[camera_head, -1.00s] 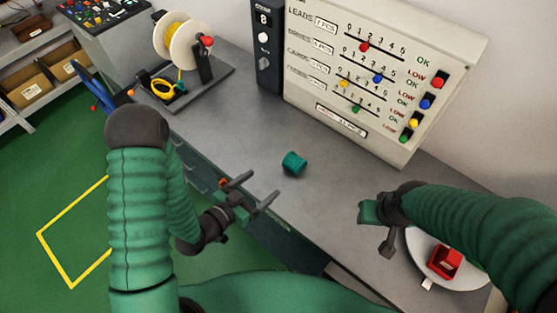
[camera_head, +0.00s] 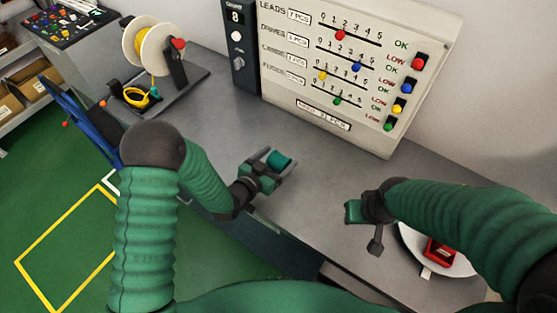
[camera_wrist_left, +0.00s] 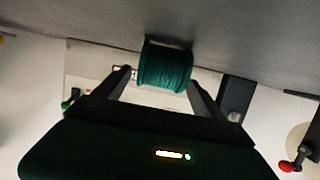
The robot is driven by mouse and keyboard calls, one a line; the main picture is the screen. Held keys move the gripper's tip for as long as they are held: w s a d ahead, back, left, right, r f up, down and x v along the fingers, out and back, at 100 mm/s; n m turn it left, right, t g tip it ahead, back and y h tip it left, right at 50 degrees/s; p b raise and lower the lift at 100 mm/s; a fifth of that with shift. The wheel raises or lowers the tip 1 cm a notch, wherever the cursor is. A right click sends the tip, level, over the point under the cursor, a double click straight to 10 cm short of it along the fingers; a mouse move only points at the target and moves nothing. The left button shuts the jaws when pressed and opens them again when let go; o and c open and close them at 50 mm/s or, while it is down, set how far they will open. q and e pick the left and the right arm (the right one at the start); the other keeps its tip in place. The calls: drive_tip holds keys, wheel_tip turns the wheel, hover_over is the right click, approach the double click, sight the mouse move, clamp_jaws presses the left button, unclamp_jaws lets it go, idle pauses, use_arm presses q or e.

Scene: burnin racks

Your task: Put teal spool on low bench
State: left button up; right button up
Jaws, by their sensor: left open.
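The teal spool (camera_head: 280,161) lies on the grey bench top (camera_head: 320,190). My left gripper (camera_head: 274,162) is open, its fingers reaching to either side of the spool. In the left wrist view the spool (camera_wrist_left: 165,66) sits between and just beyond the two fingertips (camera_wrist_left: 160,78), with gaps visible on both sides. My right gripper (camera_head: 366,230) is over the bench at the right, apart from the spool; its finger opening is not clear. I cannot tell which surface is the low bench.
A labelled panel (camera_head: 350,125) with coloured sliders stands at the back of the bench. A white reel on a stand (camera_head: 150,52) is at the back left. A white plate (camera_head: 462,266) with a red box (camera_head: 440,252) is at the right. The middle bench top is clear.

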use_arm(q)
drive_tip(key=shift+w+d+f, duration=0.25)
drive_tip(key=shift+w, duration=0.1)
